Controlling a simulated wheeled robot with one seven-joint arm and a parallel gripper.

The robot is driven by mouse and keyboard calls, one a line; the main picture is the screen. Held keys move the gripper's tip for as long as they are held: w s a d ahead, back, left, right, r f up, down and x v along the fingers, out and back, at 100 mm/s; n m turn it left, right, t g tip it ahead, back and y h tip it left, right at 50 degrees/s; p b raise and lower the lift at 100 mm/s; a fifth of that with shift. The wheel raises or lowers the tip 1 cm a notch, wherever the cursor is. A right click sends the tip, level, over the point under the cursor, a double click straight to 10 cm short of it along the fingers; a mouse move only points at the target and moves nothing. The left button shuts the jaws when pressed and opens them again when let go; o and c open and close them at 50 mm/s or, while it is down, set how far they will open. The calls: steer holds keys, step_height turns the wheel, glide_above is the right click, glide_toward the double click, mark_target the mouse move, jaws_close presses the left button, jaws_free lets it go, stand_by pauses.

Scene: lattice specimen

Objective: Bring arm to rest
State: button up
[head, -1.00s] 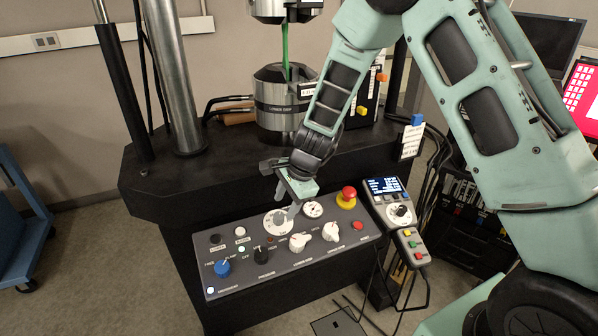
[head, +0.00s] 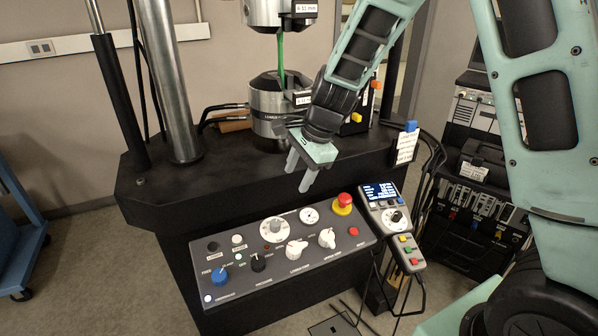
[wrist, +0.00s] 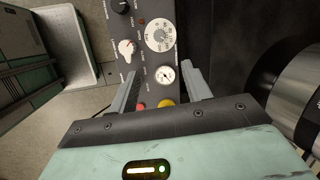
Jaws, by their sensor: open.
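My gripper (head: 300,177) is open and empty in the head view. Its two grey fingers point down, in the air above the control panel (head: 345,258) and in front of the black machine table. In the wrist view my gripper (wrist: 168,88) shows both fingers spread apart, with nothing between them but the panel farther below. The panel carries a blue knob (head: 219,275), a black knob, white knobs, a large dial (head: 273,230), a small gauge (head: 310,215) and a red emergency button on a yellow base (head: 343,203).
A green strip specimen (head: 280,58) stands between the upper and lower grips (head: 268,105). A handheld controller with a screen (head: 382,196) is right of the panel. A steel column (head: 170,90) and black table (head: 160,190) stand behind. A blue cart (head: 20,235) is at left.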

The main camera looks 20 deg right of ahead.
stand_by(0.3)
steer(key=s+a+r+n+g, duration=0.2)
steer(key=s+a+r+n, duration=0.2)
steer(key=s+a+n, duration=0.95)
steer(key=s+d+n+h, duration=0.2)
steer(key=s+n, duration=0.8)
steer(key=s, duration=0.6)
steer(key=shift+d+n+g, duration=0.15)
steer(key=shift+n+g, duration=0.15)
steer(key=shift+n, duration=0.05)
steer(key=shift+r, duration=0.1)
